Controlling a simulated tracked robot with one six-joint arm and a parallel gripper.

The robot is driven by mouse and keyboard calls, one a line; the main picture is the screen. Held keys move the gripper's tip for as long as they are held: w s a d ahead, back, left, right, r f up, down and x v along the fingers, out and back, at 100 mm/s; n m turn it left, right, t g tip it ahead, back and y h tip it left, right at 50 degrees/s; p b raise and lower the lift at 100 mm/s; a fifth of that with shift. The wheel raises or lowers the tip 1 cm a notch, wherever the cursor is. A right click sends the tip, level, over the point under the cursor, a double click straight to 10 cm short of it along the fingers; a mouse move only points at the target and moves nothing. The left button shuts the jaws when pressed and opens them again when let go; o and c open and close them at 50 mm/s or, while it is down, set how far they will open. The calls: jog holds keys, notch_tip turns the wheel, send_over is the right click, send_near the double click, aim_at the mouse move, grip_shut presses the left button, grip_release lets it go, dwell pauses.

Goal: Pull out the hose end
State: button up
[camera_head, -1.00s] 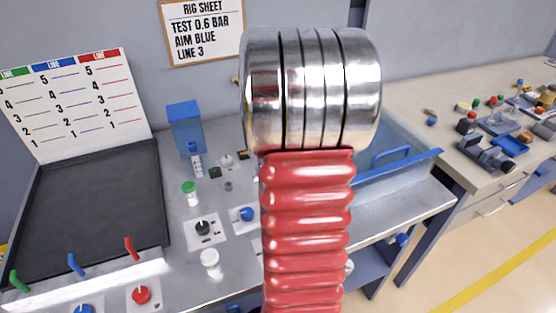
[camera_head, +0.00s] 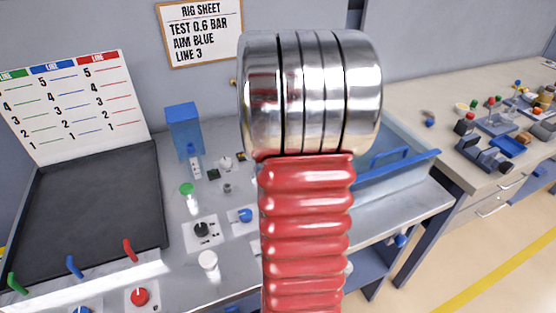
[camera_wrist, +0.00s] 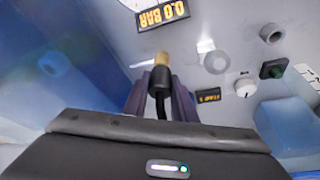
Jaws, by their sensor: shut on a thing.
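In the wrist view, the hose end (camera_wrist: 159,82) is a dark fitting with a brass tip (camera_wrist: 162,59) and a short length of black hose below it. My gripper (camera_wrist: 160,88) has its two dark fingers on either side of the fitting and is shut on it. The brass tip points toward the grey panel surface. I cannot tell whether it sits in a socket or is clear of one. In the head view, my own arm fills the middle and hides the gripper and the hose end.
A display (camera_wrist: 163,14) reads 0.0 BAR, upside down. In the head view, a black tray (camera_head: 92,215), a blue box (camera_head: 184,128) and several knobs crowd the bench.

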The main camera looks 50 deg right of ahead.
jog(key=shift+r, duration=2.4)
